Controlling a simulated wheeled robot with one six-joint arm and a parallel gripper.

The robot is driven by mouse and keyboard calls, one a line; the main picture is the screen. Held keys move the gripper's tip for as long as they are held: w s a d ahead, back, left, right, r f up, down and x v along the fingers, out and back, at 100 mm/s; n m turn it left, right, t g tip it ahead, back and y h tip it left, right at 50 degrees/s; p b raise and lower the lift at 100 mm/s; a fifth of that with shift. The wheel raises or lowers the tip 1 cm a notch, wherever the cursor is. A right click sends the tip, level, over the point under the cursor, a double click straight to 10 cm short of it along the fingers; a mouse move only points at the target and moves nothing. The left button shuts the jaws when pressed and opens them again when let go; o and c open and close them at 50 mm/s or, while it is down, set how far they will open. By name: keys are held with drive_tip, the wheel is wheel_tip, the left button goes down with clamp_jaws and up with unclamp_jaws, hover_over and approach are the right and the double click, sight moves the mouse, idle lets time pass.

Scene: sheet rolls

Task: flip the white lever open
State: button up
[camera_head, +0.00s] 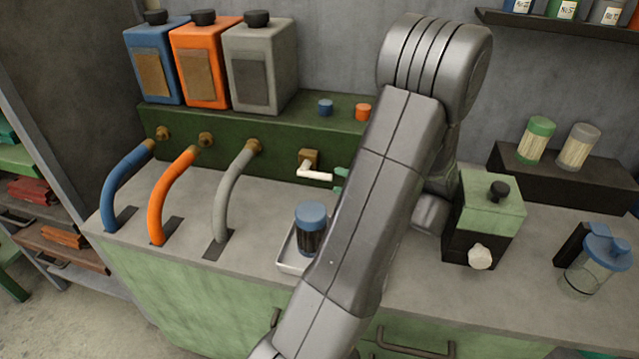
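The white lever (315,174) sticks out to the right from a brass valve (309,158) on the front of the dark green block. It lies nearly level, sloping slightly down to the right. My arm crosses the middle of the view and hides most of my gripper. A small teal piece (340,178) shows at the arm's left edge, close to the lever's free end. It looks like a fingertip of my gripper, but I cannot tell for sure, nor whether it touches the lever. A dark jar with a blue lid (311,230) stands on a pale tray (288,257) below the lever.
Blue (124,185), orange (173,190) and grey (231,190) hoses curve down to the counter at left. Three canisters stand on the green block (200,125). A green-topped box (485,215) with a white knob and a blue-lidded jug (597,265) stand at right.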

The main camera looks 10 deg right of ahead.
sight(319, 175)
drive_tip(key=shift+f+p+x, duration=0.15)
drive_tip(key=shift+p+x, duration=0.15)
drive_tip(key=shift+x, duration=1.6)
drive_tip(key=shift+f+p+x, duration=0.1)
drive_tip(key=shift+p+x, duration=0.15)
drive_tip(key=shift+x, duration=1.6)
clamp_jaws()
